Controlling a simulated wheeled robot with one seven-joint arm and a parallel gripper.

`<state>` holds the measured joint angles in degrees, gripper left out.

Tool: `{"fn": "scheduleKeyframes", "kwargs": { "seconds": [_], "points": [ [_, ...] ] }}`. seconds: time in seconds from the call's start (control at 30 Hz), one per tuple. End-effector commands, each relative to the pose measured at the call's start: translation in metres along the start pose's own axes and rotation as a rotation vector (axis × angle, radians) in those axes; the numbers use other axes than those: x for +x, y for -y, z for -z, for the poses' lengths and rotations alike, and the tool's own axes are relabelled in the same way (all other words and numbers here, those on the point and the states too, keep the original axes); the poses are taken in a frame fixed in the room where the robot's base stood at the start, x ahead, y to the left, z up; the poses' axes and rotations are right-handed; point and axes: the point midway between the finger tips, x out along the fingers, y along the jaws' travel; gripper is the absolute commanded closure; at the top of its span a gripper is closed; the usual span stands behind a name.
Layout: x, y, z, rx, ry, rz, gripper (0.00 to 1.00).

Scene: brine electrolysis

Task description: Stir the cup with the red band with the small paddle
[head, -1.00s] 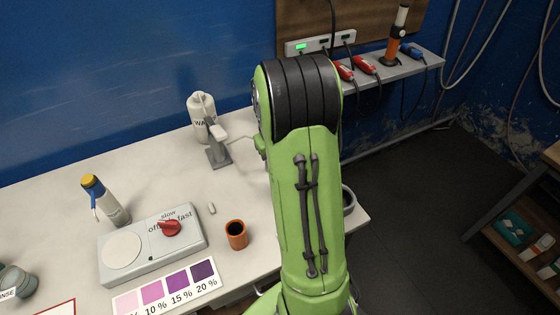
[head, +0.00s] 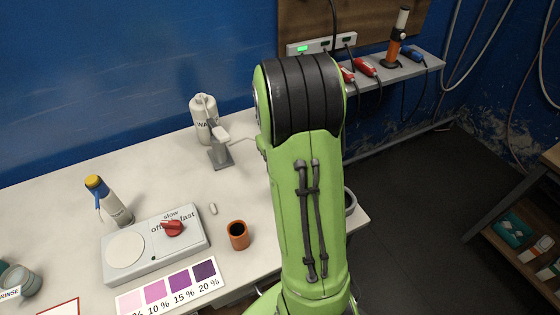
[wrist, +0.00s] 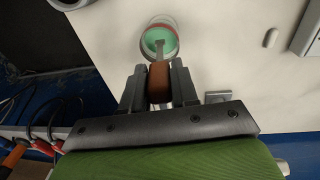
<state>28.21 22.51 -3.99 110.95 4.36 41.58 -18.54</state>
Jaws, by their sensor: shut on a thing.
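In the wrist view my gripper (wrist: 157,84) is shut on the brown handle of the small paddle (wrist: 158,80). The paddle's thin grey shaft runs from the handle to the cup with the red band (wrist: 152,27). This clear cup holds green liquid. The shaft's end overlaps the green inside the rim; how deep it reaches, I cannot tell. In the head view my arm hides the gripper, the paddle and the cup.
An orange-brown pot (head: 238,236), a small white bar (head: 213,208) and a stirrer plate with a red knob (head: 172,228) are left of my arm. A wash bottle (head: 204,118) stands behind, beside a grey stand (head: 220,156). A colour chart (head: 168,290) lies in front.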

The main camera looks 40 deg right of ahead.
Motion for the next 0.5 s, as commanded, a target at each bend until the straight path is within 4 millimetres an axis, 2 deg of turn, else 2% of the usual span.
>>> {"fn": "scheduleKeyframes", "kwargs": {
  "seconds": [0.03, 0.5],
  "points": [
    [-0.011, -0.001, 0.001, 0.000, -0.001, 0.000, 1.00],
    [-0.059, -0.006, 0.004, 0.000, -0.001, 0.000, 1.00]
  ]
}}
